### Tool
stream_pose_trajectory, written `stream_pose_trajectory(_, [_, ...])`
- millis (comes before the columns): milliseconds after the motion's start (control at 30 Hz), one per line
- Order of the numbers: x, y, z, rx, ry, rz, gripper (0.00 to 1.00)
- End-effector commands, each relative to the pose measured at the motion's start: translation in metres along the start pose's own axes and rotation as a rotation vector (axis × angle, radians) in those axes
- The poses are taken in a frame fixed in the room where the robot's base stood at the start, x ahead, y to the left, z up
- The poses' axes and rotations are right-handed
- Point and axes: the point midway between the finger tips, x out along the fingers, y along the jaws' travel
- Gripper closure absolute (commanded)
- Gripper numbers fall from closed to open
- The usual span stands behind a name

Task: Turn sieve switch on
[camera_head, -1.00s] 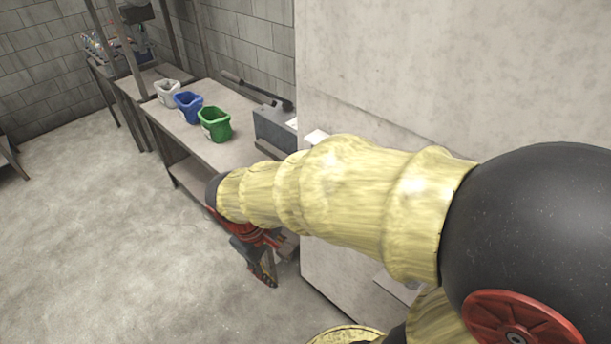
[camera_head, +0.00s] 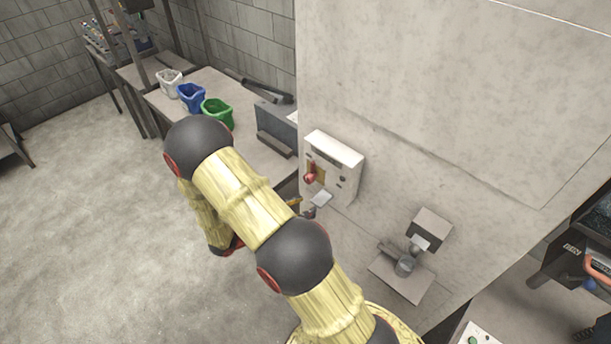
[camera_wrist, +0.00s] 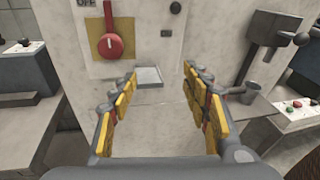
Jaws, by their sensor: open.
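The sieve switch is a red rotary handle (camera_wrist: 111,46) on a yellow plate, on a white control box. An "OFF" label shows above it in the wrist view. In the head view the red handle (camera_head: 310,178) is on the front of the white box (camera_head: 337,150) on the wall. My gripper (camera_wrist: 159,72) is open and empty, its yellow-padded fingers spread below and to the right of the handle, apart from it. In the head view the gripper (camera_head: 302,206) is partly hidden by my arm, just below the box.
A small ledge (camera_wrist: 149,77) shows between my fingertips. A grey device with a cup (camera_head: 405,265) stands on a shelf to the right. Green, blue and white bins (camera_head: 217,113) stand on the bench at the left. A machine (camera_head: 590,265) is at the far right.

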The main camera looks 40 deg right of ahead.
Motion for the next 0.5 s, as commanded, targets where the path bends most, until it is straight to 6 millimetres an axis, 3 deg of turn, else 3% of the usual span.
stream_pose_trajectory(100, [-0.001, 0.036, 0.007, -0.086, -0.113, 0.119, 0.52])
stream_pose_trajectory(200, [-0.005, 0.054, 0.015, -0.116, -0.172, 0.174, 0.52])
stream_pose_trajectory(367, [0.000, 0.064, 0.021, -0.128, -0.197, 0.196, 0.52])
stream_pose_trajectory(500, [0.019, 0.066, 0.025, -0.127, -0.195, 0.193, 0.52])
